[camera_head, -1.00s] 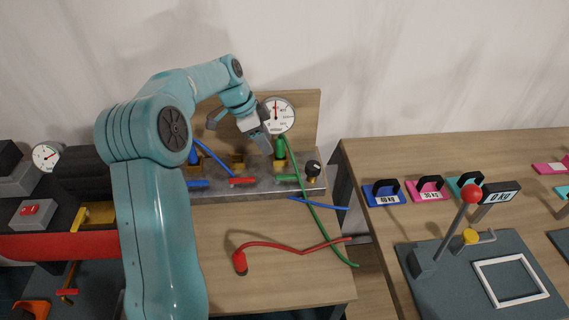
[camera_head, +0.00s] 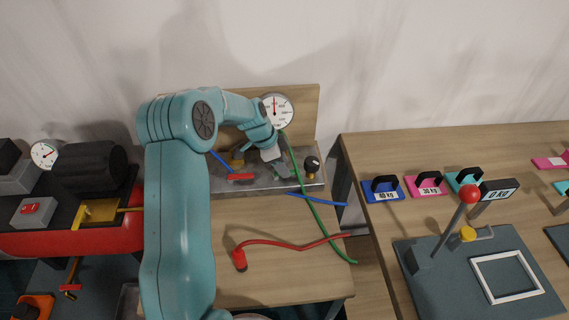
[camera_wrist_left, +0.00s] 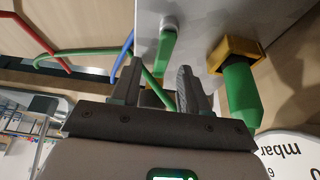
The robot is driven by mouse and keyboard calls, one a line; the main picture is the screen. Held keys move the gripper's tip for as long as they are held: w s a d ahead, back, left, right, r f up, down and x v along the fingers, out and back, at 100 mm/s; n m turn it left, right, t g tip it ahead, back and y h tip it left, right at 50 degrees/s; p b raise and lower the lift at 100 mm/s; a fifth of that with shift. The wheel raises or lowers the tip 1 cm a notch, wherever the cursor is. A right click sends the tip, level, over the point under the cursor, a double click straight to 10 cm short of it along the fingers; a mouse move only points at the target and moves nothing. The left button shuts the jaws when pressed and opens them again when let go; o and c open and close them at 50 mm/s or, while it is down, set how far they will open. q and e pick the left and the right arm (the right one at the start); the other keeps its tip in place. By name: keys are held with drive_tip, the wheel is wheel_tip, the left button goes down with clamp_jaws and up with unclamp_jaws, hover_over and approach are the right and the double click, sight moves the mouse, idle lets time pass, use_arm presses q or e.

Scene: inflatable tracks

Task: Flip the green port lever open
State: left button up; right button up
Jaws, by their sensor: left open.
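The green lever (camera_wrist_left: 168,40) shows in the left wrist view as a flat green bar on the grey manifold block (camera_wrist_left: 205,20). It lies just beyond my left fingertips, and I see no clear contact. My left gripper (camera_wrist_left: 160,82) is open, with nothing visibly held between its fingers. Beside it, a green plug (camera_wrist_left: 241,92) sits at a brass port (camera_wrist_left: 234,50). In the head view my left gripper (camera_head: 279,166) is at the manifold's green port and hides the lever and plug. My right gripper is not in view.
A red lever (camera_head: 241,177) and a black knob (camera_head: 312,162) flank my gripper on the manifold. A pressure gauge (camera_head: 277,110) is above. The green hose (camera_head: 313,208) and loose red hose (camera_head: 292,245) cross the table (camera_head: 270,280). The table front is mostly clear.

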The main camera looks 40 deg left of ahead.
use_arm(q)
drive_tip(key=shift+w+d+f, duration=0.2)
drive_tip(key=shift+w+f, duration=0.35)
drive_tip(key=shift+f, duration=0.25)
drive_tip(key=shift+s, duration=0.25)
drive_tip(key=shift+w, duration=0.2)
clamp_jaws()
